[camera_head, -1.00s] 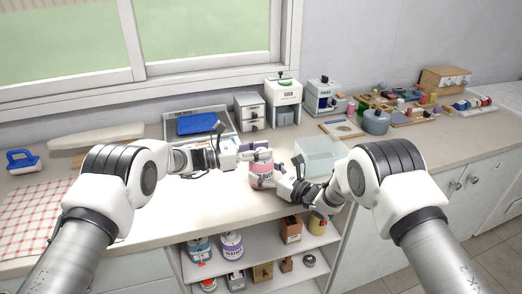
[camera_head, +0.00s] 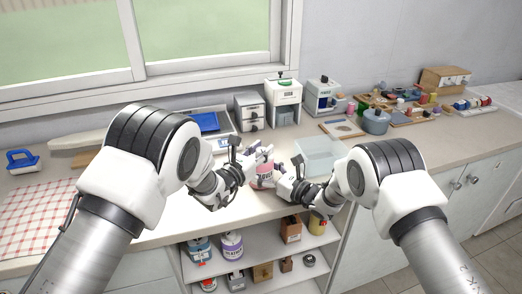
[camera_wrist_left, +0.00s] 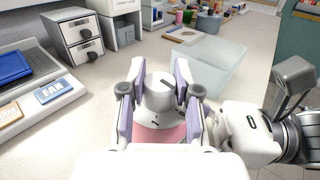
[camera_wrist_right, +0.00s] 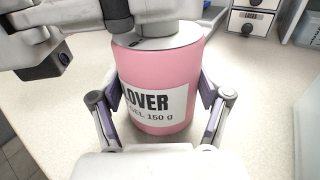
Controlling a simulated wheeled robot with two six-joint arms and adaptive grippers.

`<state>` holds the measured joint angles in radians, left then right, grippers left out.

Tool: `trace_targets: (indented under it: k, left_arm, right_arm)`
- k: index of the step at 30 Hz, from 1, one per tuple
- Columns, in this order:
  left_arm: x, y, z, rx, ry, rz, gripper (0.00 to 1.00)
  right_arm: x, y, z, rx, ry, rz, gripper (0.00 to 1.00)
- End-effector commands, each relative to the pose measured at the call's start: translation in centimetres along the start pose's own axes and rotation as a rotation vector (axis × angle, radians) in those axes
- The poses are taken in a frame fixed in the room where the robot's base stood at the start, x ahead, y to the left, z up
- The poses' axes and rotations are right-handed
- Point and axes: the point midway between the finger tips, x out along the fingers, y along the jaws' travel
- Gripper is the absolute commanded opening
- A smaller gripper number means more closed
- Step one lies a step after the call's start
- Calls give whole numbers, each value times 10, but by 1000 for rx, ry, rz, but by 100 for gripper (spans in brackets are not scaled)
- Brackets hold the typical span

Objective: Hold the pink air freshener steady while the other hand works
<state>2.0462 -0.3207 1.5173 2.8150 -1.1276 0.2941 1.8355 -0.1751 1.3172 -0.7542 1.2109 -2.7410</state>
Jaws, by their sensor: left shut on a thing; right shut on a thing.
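The pink air freshener (camera_head: 262,180) stands upright on the counter between my grippers; its pink body with a white label (camera_wrist_right: 158,103) fills the right wrist view. My right gripper (camera_head: 278,180) is shut on the pink body, one finger on each side, low down. My left gripper (camera_head: 264,154) is above it, shut on the white knob of the lid (camera_wrist_left: 160,97). In the left wrist view pink (camera_wrist_left: 165,135) shows under the white lid. Part of the body is hidden by my grippers in the head view.
A clear bin (camera_head: 318,155) stands close on the right. Behind are a grey drawer box (camera_head: 250,112) and a tray with a blue pad (camera_head: 203,122). The counter's front edge is near, above a shelf holding several cans and boxes.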

Motion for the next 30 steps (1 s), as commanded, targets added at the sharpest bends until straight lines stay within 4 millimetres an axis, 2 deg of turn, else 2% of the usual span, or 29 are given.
trace_targets:
  k: [15,16,18,27,30]
  left_arm:
    - [0,1,0,0,-1,27,0]
    - [0,1,0,0,-1,26,35]
    - [0,1,0,0,-1,26,58]
    - [-1,1,0,0,0,26,58]
    - [-8,1,0,0,1,26,58]
  right_arm:
    - [0,2,-1,-2,1,6,31]
    - [0,2,-1,-2,1,6,31]
    - [0,2,-1,-1,1,5,31]
    - [0,1,-1,0,1,2,31]
    - [0,1,-1,0,1,1,31]
